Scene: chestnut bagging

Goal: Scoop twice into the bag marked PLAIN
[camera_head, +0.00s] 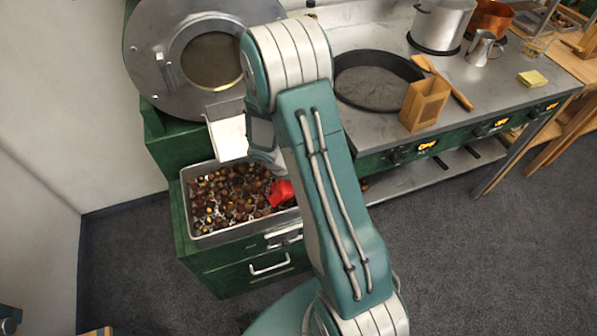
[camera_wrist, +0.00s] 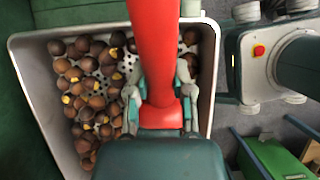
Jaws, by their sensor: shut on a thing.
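Chestnuts (camera_head: 228,195) lie loose in a metal tray (camera_head: 253,230), which also fills much of the wrist view (camera_wrist: 27,75); several show yellow splits. My gripper (camera_wrist: 160,92) is shut on the red handle of a scoop (camera_wrist: 154,40), above the tray's right part. In the head view the red scoop (camera_head: 281,193) shows at the tray's right side, partly behind my arm. Its bowl is hidden, so I cannot tell whether it holds chestnuts. No bag with a readable PLAIN mark is in view. A tan upright open box or bag (camera_head: 425,103) stands on the counter, with no legible label.
A round metal drum (camera_head: 150,60) with a chute (camera_head: 229,138) stands just behind the tray. On the counter (camera_head: 455,90) are a dark round pan (camera_head: 370,82), a wooden tool (camera_head: 450,85), pots (camera_head: 442,22) and a jug (camera_head: 483,48).

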